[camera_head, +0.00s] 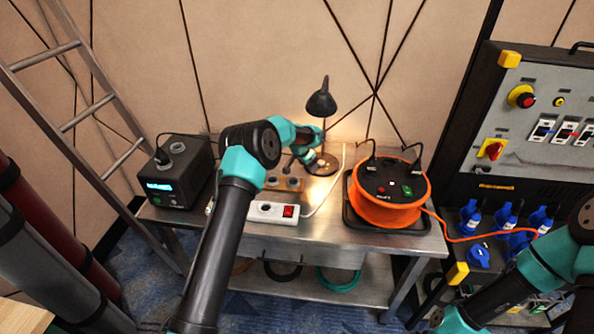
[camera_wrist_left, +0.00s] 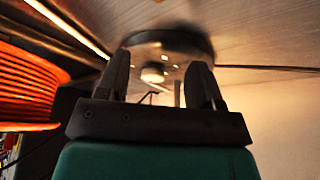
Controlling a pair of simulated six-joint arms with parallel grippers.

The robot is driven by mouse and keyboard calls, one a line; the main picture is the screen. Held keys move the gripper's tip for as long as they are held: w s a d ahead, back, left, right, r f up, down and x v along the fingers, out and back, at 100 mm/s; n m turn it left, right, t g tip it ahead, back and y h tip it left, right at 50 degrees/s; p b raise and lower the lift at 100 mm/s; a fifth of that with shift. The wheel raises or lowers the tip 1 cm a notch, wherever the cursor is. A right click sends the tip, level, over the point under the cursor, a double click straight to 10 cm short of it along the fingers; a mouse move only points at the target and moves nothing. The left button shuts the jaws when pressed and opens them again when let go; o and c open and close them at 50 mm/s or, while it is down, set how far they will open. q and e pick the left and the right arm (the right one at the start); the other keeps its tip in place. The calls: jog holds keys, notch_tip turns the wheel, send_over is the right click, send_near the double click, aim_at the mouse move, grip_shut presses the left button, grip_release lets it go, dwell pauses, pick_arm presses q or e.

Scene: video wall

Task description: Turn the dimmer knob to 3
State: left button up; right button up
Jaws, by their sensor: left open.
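A black desk lamp (camera_head: 321,103) stands lit at the back of the metal table, near the wall. Its round base (camera_head: 327,168) is partly hidden by my left gripper (camera_head: 310,160). In the left wrist view the dark disc of the base (camera_wrist_left: 185,42) lies just beyond the fingers. A small pale round knob (camera_wrist_left: 153,73), which looks like the dimmer, shows between the fingers. My left gripper (camera_wrist_left: 160,75) is open, one finger on each side of the knob in the picture. I cannot tell whether they touch it. Its number marks are unreadable. My right gripper is out of view.
An orange cable reel (camera_head: 388,212) stands right of the lamp. A black box with a lit display (camera_head: 180,170) stands left. A control panel (camera_head: 535,130) fills the right.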

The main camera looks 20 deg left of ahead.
pick_arm(q)
jog(key=shift+s+a, duration=0.5)
jog(key=shift+s, duration=0.35)
jog(key=shift+s+a, duration=0.45)
jog(key=shift+s, duration=0.35)
jog(key=shift+s+a, duration=0.5)
jog(key=shift+s, duration=0.35)
